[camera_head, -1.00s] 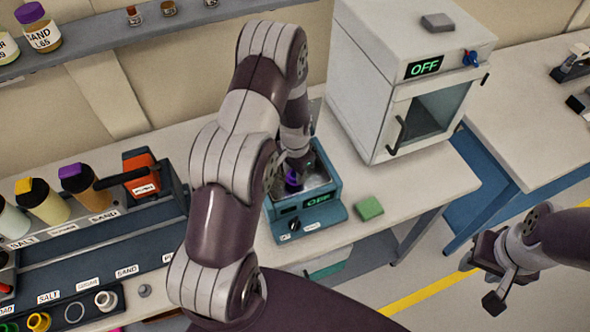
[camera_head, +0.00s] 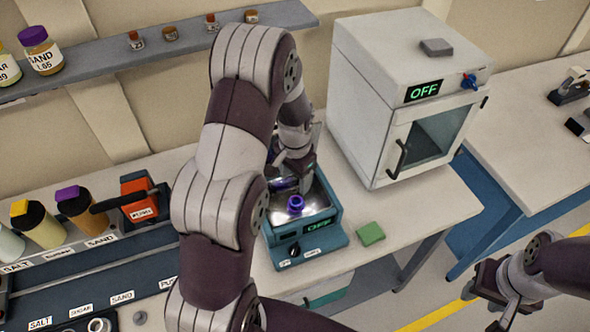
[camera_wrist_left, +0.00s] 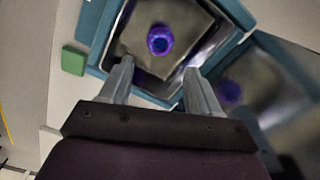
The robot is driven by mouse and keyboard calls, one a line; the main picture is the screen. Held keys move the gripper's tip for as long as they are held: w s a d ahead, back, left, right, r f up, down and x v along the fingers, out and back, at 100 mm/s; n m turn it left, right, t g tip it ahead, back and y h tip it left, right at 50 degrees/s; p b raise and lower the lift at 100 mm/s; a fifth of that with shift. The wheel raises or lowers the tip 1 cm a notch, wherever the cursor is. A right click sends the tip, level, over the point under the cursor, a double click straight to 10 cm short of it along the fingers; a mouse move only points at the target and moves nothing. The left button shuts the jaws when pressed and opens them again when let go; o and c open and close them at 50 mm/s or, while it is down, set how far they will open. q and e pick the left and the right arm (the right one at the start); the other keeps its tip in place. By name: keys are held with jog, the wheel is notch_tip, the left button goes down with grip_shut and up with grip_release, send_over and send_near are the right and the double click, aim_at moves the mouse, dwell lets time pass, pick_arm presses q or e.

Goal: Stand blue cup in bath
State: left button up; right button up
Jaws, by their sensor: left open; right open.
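The blue cup (camera_head: 295,204) is a small blue-purple cup inside the bath (camera_head: 334,217), a teal box with a metal basin and a green "OFF" display. In the left wrist view the cup (camera_wrist_left: 160,39) shows from above, with its round opening facing up, within the basin of the bath (camera_wrist_left: 92,62). My left gripper (camera_head: 297,172) is over the back part of the bath. In the left wrist view its two fingers (camera_wrist_left: 158,82) are spread with nothing between them, apart from the cup. My right gripper (camera_head: 492,310) is open and empty at the lower right, away from the bench.
A green block (camera_head: 370,233) lies on the bench right of the bath. A white oven (camera_head: 365,110) reading "OFF" stands behind it at right. A rack (camera_head: 90,270) with labelled bottles is at left. A shelf (camera_head: 150,48) with jars runs along the wall.

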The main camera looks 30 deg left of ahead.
pick_arm(q)
jog(key=s+d+r+n, duration=0.1)
jog(key=s+d+r, duration=0.3)
jog(key=s, duration=0.3)
jog(key=s+d+r+n+t, duration=0.1)
jog(key=s+d+r+n, duration=0.1)
jog(key=s+d+r, duration=0.2)
jog(key=s, duration=0.2)
jog(key=shift+s+b, duration=0.3)
jog(key=shift+s, duration=0.1)
jog(key=shift+s+r, duration=0.1)
